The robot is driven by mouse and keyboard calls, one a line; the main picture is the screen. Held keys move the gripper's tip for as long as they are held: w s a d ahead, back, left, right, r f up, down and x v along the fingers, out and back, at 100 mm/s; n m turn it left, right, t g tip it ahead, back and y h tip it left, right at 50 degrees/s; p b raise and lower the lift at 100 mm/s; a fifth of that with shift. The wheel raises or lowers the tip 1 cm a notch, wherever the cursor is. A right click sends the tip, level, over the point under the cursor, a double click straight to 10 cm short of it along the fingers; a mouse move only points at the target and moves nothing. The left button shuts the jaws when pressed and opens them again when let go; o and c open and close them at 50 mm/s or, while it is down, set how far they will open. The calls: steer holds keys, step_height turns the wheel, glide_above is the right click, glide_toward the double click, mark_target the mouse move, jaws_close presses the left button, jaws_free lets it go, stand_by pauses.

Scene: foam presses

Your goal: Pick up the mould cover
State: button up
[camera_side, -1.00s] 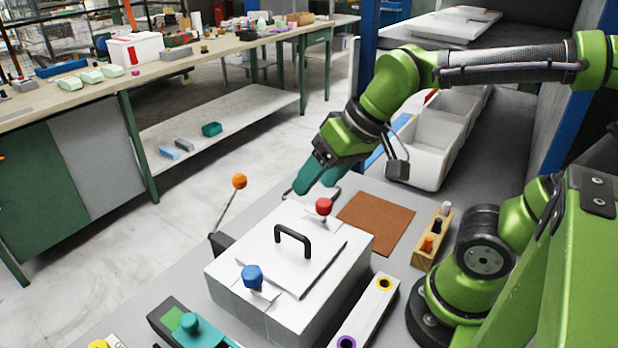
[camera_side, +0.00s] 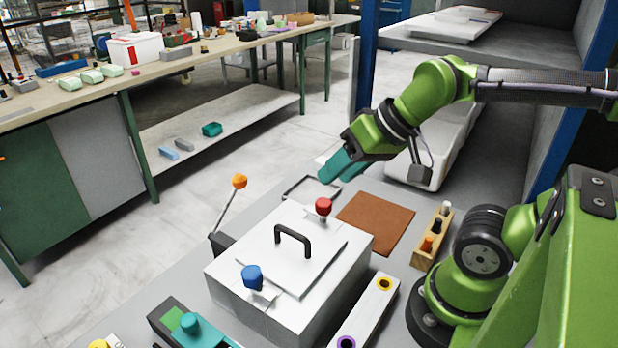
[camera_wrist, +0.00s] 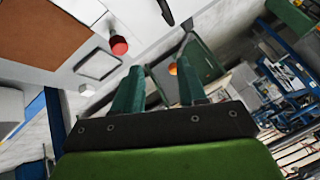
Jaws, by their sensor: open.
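The mould cover (camera_side: 268,259) is a flat pale plate with a black arched handle (camera_side: 292,236), lying on top of a white box-shaped mould (camera_side: 325,298). A red knob (camera_side: 323,206) and a blue knob (camera_side: 252,276) stand on the box at opposite edges of the cover. My gripper (camera_side: 337,171), with teal fingers, is above and behind the box, apart from the cover. In the wrist view my gripper (camera_wrist: 159,72) is open with nothing between its fingers. The handle (camera_wrist: 165,12) shows only partly at the top edge there.
An orange-tipped lever (camera_side: 239,182) rises left of the box. Behind the box lie a thin dark frame (camera_side: 290,191) and a brown mat (camera_side: 376,222). A wooden block with pegs (camera_side: 431,238) stands right. A white bar with rings (camera_side: 364,312) lies at front right.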

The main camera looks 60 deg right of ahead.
steer(key=n+g, duration=0.5)
steer(key=g, duration=0.1)
glide_toward(292, 230)
steer(key=x, duration=1)
steer(key=shift+f, duration=0.35)
jaws_close()
steer(key=shift+r, duration=0.1)
